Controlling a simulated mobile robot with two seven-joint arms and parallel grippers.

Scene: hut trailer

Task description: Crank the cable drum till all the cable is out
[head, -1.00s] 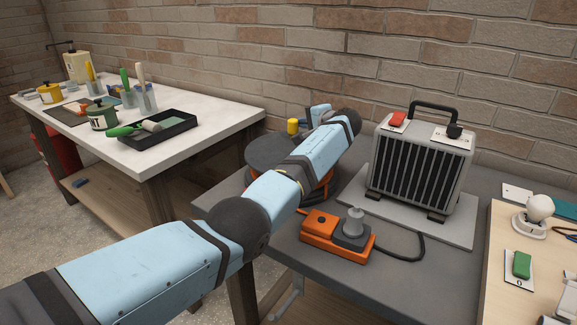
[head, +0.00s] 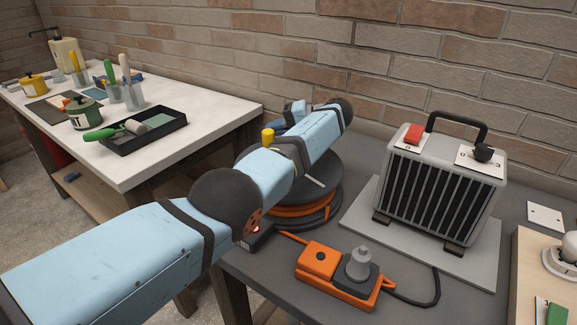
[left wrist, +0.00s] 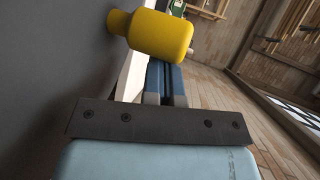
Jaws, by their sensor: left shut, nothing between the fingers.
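The cable drum (head: 325,172) lies flat on the grey bench, a dark disc with orange cable (head: 300,210) still showing around it below. My arm hides much of its left side. The drum's yellow crank knob (head: 268,135) stands up at the back left; it is large at the top of the left wrist view (left wrist: 160,35). My left gripper (head: 297,110) is just right of the knob in the head view, partly behind my arm. In the left wrist view its blue fingers (left wrist: 165,72) are closed together and empty, with tips close by the knob; contact is unclear. My right gripper is out of view.
An orange socket block (head: 320,262) with a grey plug sits in front of the drum. A grey heater (head: 440,195) stands to the right on a plate. A white-topped table (head: 210,120) with painting tools is at left. A brick wall closes the back.

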